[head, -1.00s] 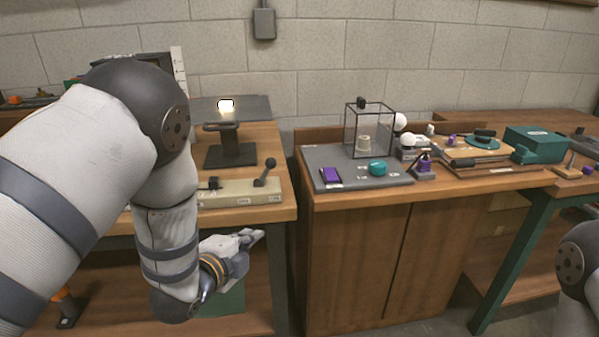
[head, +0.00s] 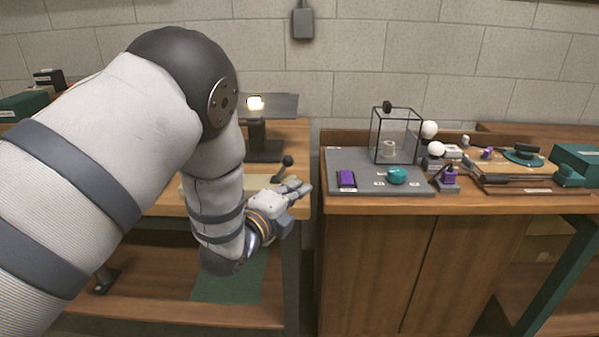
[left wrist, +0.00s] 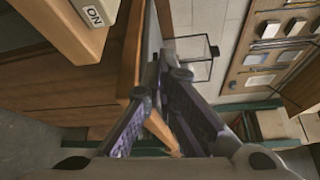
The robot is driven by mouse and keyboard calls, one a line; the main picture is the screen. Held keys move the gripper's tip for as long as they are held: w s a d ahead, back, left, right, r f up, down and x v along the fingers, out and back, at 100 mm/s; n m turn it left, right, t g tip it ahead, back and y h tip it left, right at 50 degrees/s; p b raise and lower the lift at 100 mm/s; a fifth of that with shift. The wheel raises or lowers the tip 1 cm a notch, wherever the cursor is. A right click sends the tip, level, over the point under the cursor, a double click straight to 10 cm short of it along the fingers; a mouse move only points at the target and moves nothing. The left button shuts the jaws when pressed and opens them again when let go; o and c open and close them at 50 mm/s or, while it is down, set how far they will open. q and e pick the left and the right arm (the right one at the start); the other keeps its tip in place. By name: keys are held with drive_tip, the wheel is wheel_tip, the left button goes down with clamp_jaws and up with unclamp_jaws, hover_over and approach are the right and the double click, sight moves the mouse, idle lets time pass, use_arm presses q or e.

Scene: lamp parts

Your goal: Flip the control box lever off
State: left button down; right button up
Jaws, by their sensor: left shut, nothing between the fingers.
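The cream control box (head: 256,182) sits at the front right of the left bench in the head view, partly hidden by my left arm. Its dark lever (head: 286,161) leans to the right. My left gripper (head: 302,188) is shut and empty. In the head view it appears just below and right of the lever, at the bench's front edge; I see no contact. In the left wrist view its fingers (left wrist: 163,72) come together, and a corner of the box with an ON label (left wrist: 94,14) shows at top left. My right gripper is out of view.
A lit lamp (head: 255,104) stands behind the box. A wooden cabinet (head: 375,265) to the right carries a grey board (head: 350,162) with a glass case (head: 396,135). A narrow gap separates bench and cabinet.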

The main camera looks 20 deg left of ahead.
sight(282, 170)
use_arm(q)
drive_tip(key=w, duration=0.5)
drive_tip(key=w+a+b, duration=0.1)
drive_tip(key=w, duration=0.2)
drive_tip(key=shift+w, duration=0.25)
drive_tip(key=shift+s+a, duration=0.1)
drive_tip(key=shift+a, duration=0.5)
drive_tip(key=shift+f, duration=0.1)
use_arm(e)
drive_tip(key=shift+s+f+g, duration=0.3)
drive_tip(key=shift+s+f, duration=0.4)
use_arm(q)
drive_tip(key=shift+f, duration=0.1)
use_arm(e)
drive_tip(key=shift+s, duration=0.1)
